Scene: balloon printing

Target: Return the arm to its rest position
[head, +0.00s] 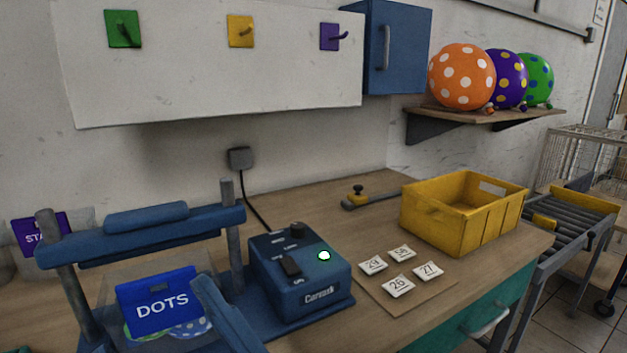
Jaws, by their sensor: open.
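My arm and my gripper do not show in the head view. No part of the picture tells where the arm is. A blue press (150,237) with two grey posts stands at the left of the bench. A blue plate marked DOTS (160,301) is in it, with green and blue dotted shapes partly hidden beneath. A blue control box (300,279) with a dial, a switch and a lit light stands beside the press.
A yellow crate (446,225) stands on the wooden bench (330,209) near its right end. Numbered cards (398,285) lie in front. Dotted balloons (462,78) sit on a wall shelf (470,121). A blue cabinet (400,45) hangs above. A roller conveyor (574,217) stands right.

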